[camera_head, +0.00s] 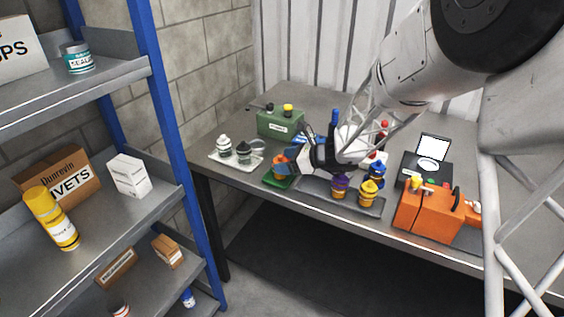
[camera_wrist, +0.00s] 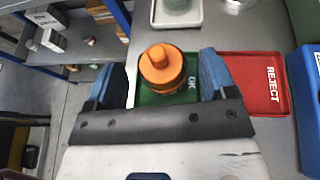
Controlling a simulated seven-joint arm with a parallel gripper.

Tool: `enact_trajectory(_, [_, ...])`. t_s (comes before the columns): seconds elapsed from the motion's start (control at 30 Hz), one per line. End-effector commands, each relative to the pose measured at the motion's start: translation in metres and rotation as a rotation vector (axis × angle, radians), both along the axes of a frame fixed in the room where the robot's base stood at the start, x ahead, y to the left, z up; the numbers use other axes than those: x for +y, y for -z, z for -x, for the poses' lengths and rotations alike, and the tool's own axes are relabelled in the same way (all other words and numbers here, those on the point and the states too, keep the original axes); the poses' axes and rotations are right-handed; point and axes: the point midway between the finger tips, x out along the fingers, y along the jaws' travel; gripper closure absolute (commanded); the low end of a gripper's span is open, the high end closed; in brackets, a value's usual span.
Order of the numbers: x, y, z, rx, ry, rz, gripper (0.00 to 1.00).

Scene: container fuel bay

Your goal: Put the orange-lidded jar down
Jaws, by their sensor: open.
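The orange-lidded jar (camera_wrist: 161,66) stands upright on the green tray marked OK (camera_wrist: 189,96) in the wrist view. In the head view the jar (camera_head: 279,166) shows at the left of my gripper, over the green tray (camera_head: 270,182). My gripper (camera_wrist: 157,78) is open, with one blue-padded finger on each side of the jar and a visible gap on both sides. In the head view my gripper (camera_head: 289,162) reaches in from the right and hides part of the jar. The jar's lower body is mostly hidden under its lid in the wrist view.
A red REJECT tray (camera_wrist: 255,85) lies right beside the green tray. A white tray (camera_head: 229,159) with jars is left, a green box (camera_head: 280,124) behind. Several jars stand on a grey tray (camera_head: 318,191) to the right, with an orange can (camera_head: 425,213) beyond.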

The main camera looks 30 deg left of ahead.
Motion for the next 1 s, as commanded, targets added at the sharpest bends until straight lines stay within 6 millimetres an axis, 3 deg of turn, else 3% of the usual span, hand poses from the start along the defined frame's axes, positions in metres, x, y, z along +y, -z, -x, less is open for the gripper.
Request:
enact_trajectory(0.53, [-0.075, -0.031, -0.010, 0.000, 0.001, 0.000, 0.22])
enact_trajectory(0.73, [-0.090, -0.037, -0.012, 0.001, 0.000, 0.001, 0.22])
enact_trajectory(1.0, [-0.094, -0.039, -0.012, 0.001, -0.001, 0.001, 0.22])
